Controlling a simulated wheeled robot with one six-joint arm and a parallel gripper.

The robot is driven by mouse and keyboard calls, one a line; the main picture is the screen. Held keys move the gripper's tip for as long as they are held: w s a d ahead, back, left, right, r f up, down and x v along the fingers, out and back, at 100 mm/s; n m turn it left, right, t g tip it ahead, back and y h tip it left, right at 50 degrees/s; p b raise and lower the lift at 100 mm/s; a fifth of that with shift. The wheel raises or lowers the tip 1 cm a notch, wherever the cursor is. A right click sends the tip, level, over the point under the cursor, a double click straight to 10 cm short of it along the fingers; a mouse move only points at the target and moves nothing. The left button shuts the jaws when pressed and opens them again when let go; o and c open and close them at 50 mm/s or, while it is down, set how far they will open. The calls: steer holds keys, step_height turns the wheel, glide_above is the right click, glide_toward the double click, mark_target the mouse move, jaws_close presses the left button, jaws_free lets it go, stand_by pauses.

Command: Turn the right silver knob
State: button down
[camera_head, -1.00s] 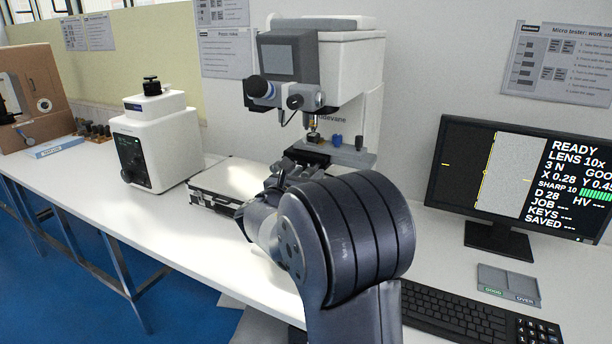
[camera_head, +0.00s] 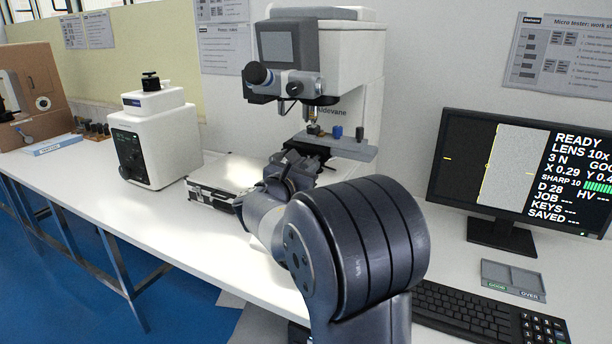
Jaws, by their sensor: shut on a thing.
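The white and grey micro hardness tester (camera_head: 345,65) stands at the back centre, with a stage plate (camera_head: 345,150) under its lens turret. My gripper (camera_head: 312,160) is at the front of the stage, seen from behind. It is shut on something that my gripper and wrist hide. The right silver knob cannot be made out, so I cannot see how it sits in the jaws. The monitor (camera_head: 520,185) reads X 0.29.
A silver case (camera_head: 225,178) lies left of my gripper, close to my wrist. A white tester (camera_head: 155,140) stands further left. A keyboard (camera_head: 470,315) and a two-part tray (camera_head: 513,279) lie at the right. The bench front at left is clear.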

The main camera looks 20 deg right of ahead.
steer(key=shift+m, duration=0.3)
steer(key=c, duration=1.2)
jaws_free()
steer(key=shift+c, duration=0.2)
steer(key=v, duration=1)
steer(key=shift+s+a+b, duration=0.3)
steer(key=shift+b, duration=0.1)
